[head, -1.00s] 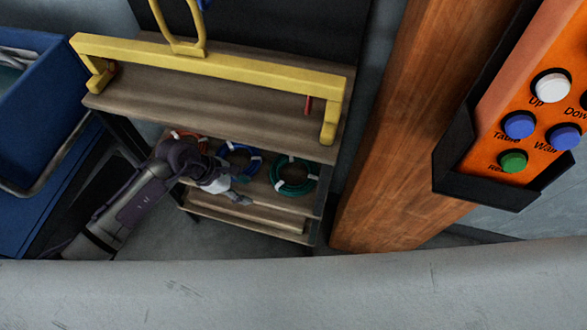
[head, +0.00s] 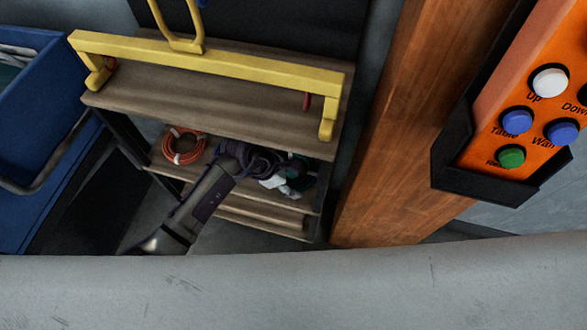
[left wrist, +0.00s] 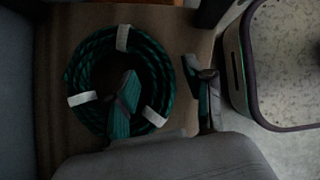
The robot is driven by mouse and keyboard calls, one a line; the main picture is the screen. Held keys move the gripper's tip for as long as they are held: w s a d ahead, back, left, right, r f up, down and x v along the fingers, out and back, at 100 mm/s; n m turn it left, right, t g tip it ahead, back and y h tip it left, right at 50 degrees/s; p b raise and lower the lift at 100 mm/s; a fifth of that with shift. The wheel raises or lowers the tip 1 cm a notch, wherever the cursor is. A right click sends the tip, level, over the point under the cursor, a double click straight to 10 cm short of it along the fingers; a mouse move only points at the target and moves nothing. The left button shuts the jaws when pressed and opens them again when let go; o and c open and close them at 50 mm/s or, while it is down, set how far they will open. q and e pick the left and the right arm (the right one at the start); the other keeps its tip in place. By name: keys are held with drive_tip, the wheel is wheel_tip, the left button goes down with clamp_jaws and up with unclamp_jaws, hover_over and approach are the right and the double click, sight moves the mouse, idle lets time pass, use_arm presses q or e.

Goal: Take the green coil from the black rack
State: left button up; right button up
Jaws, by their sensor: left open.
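The green coil (left wrist: 82,65) lies flat on a wooden shelf and fills much of the left wrist view. It is a dark green ring of rope with white bands. In the head view the green coil (head: 309,179) is mostly hidden behind my left gripper (head: 288,188). The black rack has wooden shelves (head: 200,101) in a dark frame. In the left wrist view my left gripper (left wrist: 166,102) is open, with one finger over the coil's middle and the other just outside its right side. I cannot tell how far above the shelf the fingers are. My right gripper is not in view.
An orange coil (head: 168,144) lies on the same shelf to the left. My left arm covers the place between the coils. A yellow bar (head: 210,63) rests on the upper shelf. A blue bin (head: 60,90) stands left, a wooden post (head: 390,130) right.

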use_arm(q)
drive_tip(key=shift+d+f, duration=0.2)
drive_tip(key=shift+f, duration=0.15)
clamp_jaws()
drive_tip(key=shift+r, duration=0.1)
drive_tip(key=shift+w+r, duration=0.15)
drive_tip(key=shift+r, duration=0.05)
